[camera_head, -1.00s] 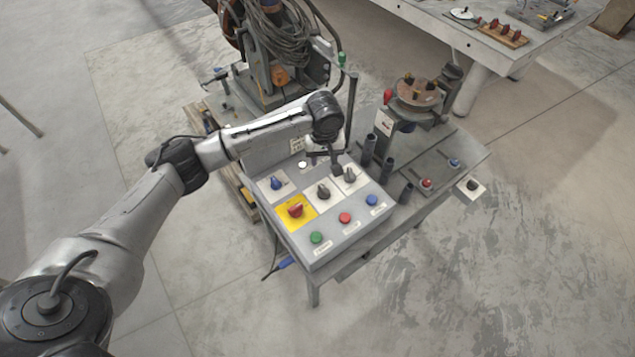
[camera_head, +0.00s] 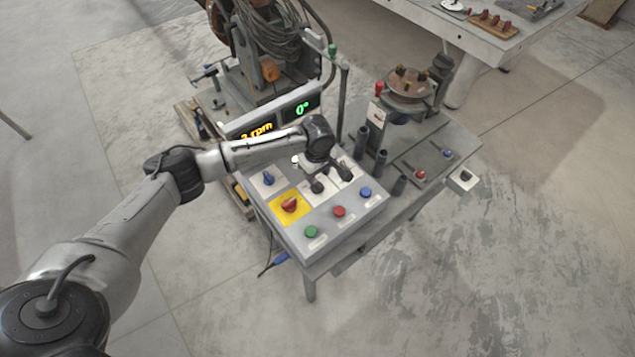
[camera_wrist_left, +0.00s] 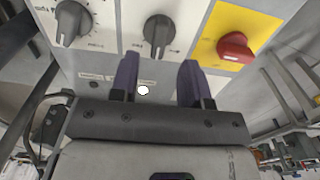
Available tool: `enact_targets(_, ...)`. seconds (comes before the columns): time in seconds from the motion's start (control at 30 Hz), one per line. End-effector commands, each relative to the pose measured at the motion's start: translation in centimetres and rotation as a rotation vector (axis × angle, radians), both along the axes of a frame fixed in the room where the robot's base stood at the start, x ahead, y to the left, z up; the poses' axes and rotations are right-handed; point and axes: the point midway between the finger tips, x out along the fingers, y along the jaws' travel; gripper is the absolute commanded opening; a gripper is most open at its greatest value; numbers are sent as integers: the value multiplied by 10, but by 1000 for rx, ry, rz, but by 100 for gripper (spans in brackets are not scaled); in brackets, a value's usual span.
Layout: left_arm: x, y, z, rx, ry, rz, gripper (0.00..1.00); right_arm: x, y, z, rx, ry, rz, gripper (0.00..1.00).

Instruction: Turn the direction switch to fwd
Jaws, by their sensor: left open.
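The control panel (camera_head: 275,232) carries rotary knobs and push buttons. One dark knob (camera_head: 317,187) is beside the yellow plate, and another dark knob (camera_head: 345,173) is to its right. I cannot read which label marks the direction switch. My left gripper (camera_head: 322,171) hangs above the panel at these dark knobs, pointing down. In the left wrist view the open, empty fingers (camera_wrist_left: 158,60) are spaced apart, with the middle dark knob (camera_wrist_left: 157,31) just beyond the tips, roughly centred between them. The second dark knob (camera_wrist_left: 73,23) is to the left. My right gripper is not seen.
Green (camera_head: 311,231), red (camera_head: 339,211) and blue (camera_head: 365,192) buttons line the front. A lit display (camera_head: 258,131) stands behind. Dark upright tubes (camera_head: 361,136) are on the right.

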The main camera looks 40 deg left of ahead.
Motion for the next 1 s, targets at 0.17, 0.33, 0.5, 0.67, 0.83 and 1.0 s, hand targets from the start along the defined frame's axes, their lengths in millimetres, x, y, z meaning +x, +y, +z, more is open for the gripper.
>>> enact_targets(0.17,0,0,-28,0,2,-2,43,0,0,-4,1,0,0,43)
enact_targets(0.33,0,0,-43,0,0,-1,43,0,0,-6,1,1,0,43)
enact_targets(0.5,0,0,-50,1,0,-1,43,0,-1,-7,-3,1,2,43)
enact_targets(0.67,0,0,-51,1,-1,-2,43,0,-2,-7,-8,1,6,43)
enact_targets(0.83,0,0,-51,0,-1,-2,42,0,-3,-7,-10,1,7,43)
enact_targets(1.0,0,0,-51,0,-1,-2,25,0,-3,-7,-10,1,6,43)
